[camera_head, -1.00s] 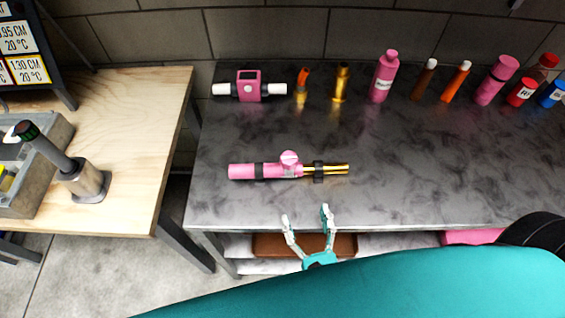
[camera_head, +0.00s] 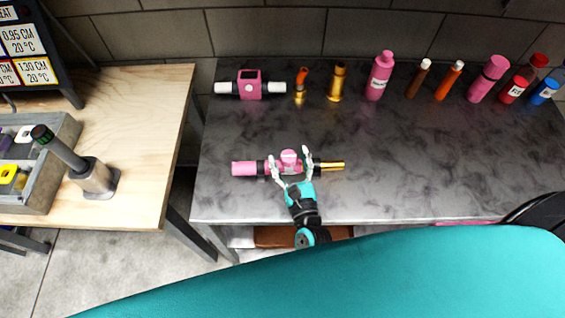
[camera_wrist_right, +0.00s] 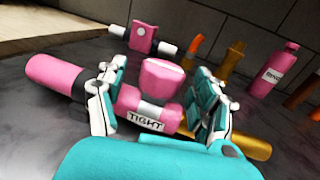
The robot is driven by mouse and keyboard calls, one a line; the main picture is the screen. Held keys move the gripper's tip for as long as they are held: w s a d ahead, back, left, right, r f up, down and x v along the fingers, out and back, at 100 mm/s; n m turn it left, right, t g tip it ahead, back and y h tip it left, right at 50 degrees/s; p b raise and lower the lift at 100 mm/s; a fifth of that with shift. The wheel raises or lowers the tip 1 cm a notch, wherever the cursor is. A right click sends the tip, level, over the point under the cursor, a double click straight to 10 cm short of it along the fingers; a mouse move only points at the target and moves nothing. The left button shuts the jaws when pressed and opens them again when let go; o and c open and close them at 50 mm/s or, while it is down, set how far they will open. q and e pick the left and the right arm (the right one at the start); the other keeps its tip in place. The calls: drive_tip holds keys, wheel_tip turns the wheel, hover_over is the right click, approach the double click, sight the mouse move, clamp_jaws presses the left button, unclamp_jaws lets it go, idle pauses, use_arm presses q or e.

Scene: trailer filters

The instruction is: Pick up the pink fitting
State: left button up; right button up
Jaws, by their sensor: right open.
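The pink fitting (camera_head: 245,168) lies on the dark marbled table, a pink tube with a round pink knob and brass rods at its right end. It also shows in the right wrist view (camera_wrist_right: 58,76), with a "TIGHT" label on its middle part. My right gripper (camera_head: 291,160) is open at the fitting's middle. In the right wrist view its fingers (camera_wrist_right: 160,90) stand on either side of the knob and label. I cannot tell whether they touch the fitting. My left gripper is not in view.
A pink block with white ends (camera_head: 249,86), brass pieces (camera_head: 337,82), a pink bottle (camera_head: 379,76) and several tubes stand along the back of the table (camera_head: 420,160). A wooden table (camera_head: 140,120) with a grey tray is at the left. The table's right middle is clear.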

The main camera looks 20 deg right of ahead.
drive_tip(key=shift+w, duration=0.25)
drive_tip(key=shift+s, duration=0.1)
drive_tip(key=c, duration=1.3)
clamp_jaws()
drive_tip(key=shift+r, duration=0.15)
